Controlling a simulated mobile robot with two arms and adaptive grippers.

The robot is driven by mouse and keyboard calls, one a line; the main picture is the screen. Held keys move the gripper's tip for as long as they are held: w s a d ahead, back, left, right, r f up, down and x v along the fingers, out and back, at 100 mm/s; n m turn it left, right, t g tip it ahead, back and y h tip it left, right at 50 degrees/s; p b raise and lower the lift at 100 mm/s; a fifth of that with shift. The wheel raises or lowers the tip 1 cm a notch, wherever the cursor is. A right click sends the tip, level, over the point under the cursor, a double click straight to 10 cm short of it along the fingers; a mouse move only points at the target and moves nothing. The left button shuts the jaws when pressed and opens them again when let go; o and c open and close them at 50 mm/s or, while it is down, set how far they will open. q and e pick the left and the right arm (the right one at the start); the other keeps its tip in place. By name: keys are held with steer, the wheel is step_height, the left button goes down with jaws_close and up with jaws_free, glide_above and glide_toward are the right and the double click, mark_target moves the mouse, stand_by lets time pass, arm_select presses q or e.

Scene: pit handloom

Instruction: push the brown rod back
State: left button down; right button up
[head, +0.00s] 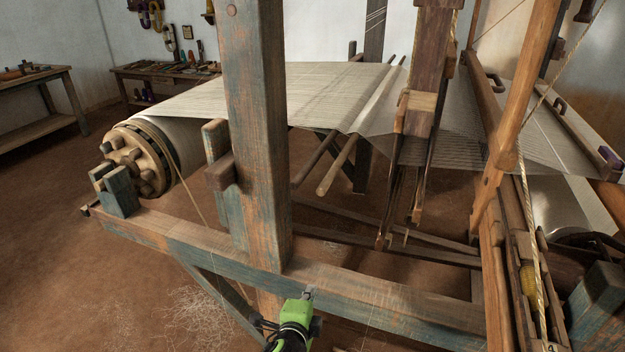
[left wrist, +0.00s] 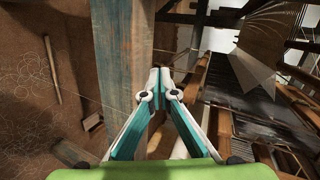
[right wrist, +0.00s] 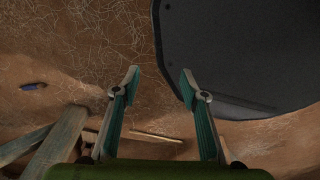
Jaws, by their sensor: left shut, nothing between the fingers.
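Two brown rods stick out toward me from under the warp sheet in the head view: a longer, paler one (head: 337,165) and a darker one (head: 314,161) just left of it. I cannot tell which of them is the brown rod meant. My left gripper (head: 308,293) is in front of the lower side beam, below and apart from both rods. In the left wrist view its fingertips (left wrist: 160,82) meet with nothing between them. My right gripper (right wrist: 160,76) shows only in its own wrist view, open and empty above the brown floor.
A thick, worn blue-brown post (head: 258,150) stands left of the rods, on the long lower beam (head: 380,293). The cream warp sheet (head: 305,92) stretches above the rods. The wooden beater (head: 422,75) hangs to their right. A dark rounded panel (right wrist: 235,50) is near my right gripper.

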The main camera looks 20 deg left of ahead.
arm_select(q)
step_height(320, 180, up, 17)
steer(key=w+m+t+y, duration=0.1)
steer(key=w+m+t, duration=0.1)
steer(key=t, duration=0.1)
steer(key=t+y, duration=0.1)
steer(key=t, duration=0.1)
glide_toward(296, 179)
steer(key=w+d+f, duration=0.2)
steer(key=d, duration=0.1)
steer(key=p+x, duration=0.2)
steer(key=x, duration=0.8)
steer(key=shift+w, duration=0.2)
arm_select(e)
steer(key=shift+s+d+r, duration=0.25)
steer(key=shift+s+r, duration=0.3)
steer(key=shift+r, duration=0.05)
steer(key=shift+s+d+r, duration=0.2)
steer(key=shift+s+r, duration=0.3)
steer(key=shift+r, duration=0.1)
arm_select(q)
steer(key=shift+r, duration=0.1)
arm_select(e)
steer(key=shift+s, duration=0.15)
